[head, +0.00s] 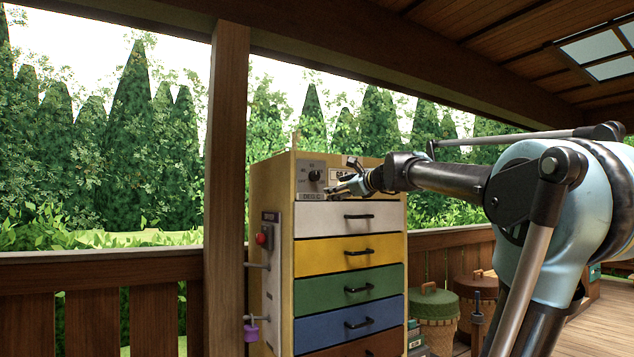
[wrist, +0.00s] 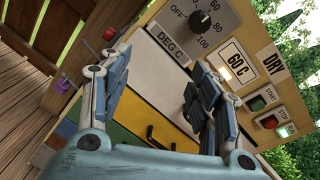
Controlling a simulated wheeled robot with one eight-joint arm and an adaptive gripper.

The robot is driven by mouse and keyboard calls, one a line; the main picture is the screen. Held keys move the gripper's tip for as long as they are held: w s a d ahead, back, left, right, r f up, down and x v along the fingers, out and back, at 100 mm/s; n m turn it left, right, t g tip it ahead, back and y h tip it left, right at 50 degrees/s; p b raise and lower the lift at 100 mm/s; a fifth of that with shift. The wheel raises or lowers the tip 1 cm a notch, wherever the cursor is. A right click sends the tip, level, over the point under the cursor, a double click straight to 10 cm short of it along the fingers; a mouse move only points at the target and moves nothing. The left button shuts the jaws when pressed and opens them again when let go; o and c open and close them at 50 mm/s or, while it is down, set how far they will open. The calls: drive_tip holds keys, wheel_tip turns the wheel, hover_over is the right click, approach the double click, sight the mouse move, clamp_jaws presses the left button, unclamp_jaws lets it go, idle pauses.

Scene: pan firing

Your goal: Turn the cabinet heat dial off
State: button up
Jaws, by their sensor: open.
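The cabinet (head: 274,190) has a grey dial plate at its top left front, with a round black heat dial (head: 315,176) on it. In the wrist view the dial (wrist: 200,20) is at the top, with OFF on its left and 100 below it. I cannot tell where its pointer stands. My gripper (head: 340,187) is just right of and below the dial in the head view, near the panel. In the wrist view my gripper (wrist: 160,62) has its two fingers wide apart with nothing between them. The dial lies beyond the fingertips, apart from them.
Right of the dial are a 60 C display (wrist: 237,62), a DRY label (wrist: 271,64) and START and STOP buttons (wrist: 268,122). Drawers with black handles (head: 359,252) fill the front below. A wooden post (head: 226,150) stands left. Lidded bins (head: 436,305) stand right.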

drive_tip(key=w+r+m+t, duration=0.2)
drive_tip(key=w+r+m, duration=0.15)
drive_tip(key=r, duration=0.25)
approach(317, 176)
drive_tip(key=shift+m, duration=0.25)
drive_tip(key=x, duration=1)
drive_tip(key=shift+f, duration=0.1)
drive_tip(key=c, duration=1)
